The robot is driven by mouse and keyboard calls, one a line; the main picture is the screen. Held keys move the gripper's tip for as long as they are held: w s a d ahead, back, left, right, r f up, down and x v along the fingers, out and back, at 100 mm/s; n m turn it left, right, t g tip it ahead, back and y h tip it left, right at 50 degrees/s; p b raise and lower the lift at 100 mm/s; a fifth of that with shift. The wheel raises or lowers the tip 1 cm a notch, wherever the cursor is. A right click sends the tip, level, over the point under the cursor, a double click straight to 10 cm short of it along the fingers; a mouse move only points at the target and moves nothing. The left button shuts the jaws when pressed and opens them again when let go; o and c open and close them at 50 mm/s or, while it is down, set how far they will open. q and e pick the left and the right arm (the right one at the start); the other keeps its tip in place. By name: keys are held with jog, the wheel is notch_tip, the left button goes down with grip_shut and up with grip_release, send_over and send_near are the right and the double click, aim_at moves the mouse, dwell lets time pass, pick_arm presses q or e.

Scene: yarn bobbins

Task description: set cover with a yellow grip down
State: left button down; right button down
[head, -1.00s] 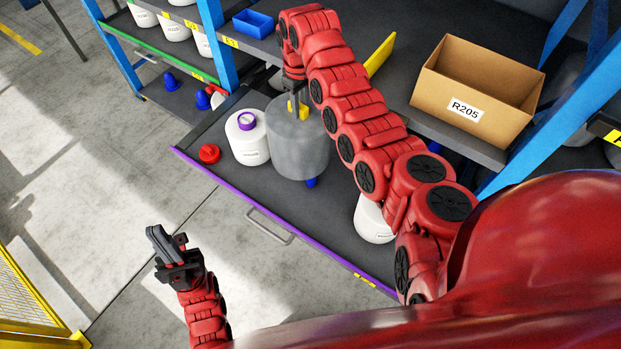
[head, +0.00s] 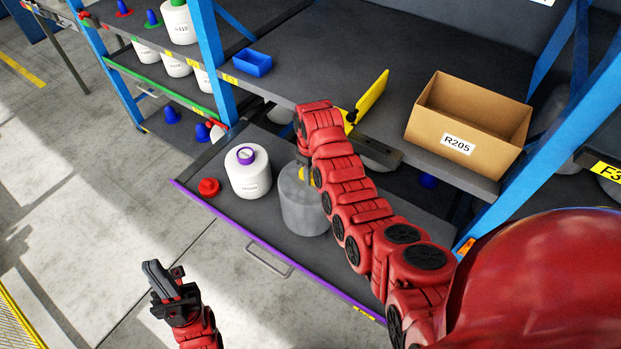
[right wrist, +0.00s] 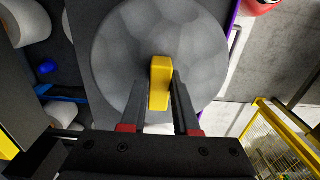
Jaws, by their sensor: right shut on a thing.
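The cover (head: 304,212) is a grey, cloudy cylinder over the pulled-out dark drawer with a purple front edge (head: 255,238). A yellow grip (right wrist: 160,84) stands on top of it, seen in the right wrist view. My right gripper (right wrist: 162,100) has its two fingers on either side of this grip and is shut on it. In the head view the arm partly hides the grip. The cover looks upright; I cannot tell whether its bottom rim touches the drawer or what is under it. My left gripper (head: 172,283) is away at lower left, empty; its jaw opening is unclear.
A white bobbin with a purple ring (head: 248,172) stands just left of the cover, beside a red piece (head: 208,187). The shelf above holds a cardboard box labelled R205 (head: 468,125), a yellow plate (head: 371,97) and a blue bin (head: 252,63). Bare floor lies left of the drawer.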

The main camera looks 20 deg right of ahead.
jog(key=shift+f+p, duration=0.3)
jog(key=shift+f, duration=0.8)
jog(key=shift+f, duration=0.2)
jog(key=c, duration=0.7)
grip_release()
jog(key=shift+o, duration=0.2)
jog(key=shift+r, duration=0.1)
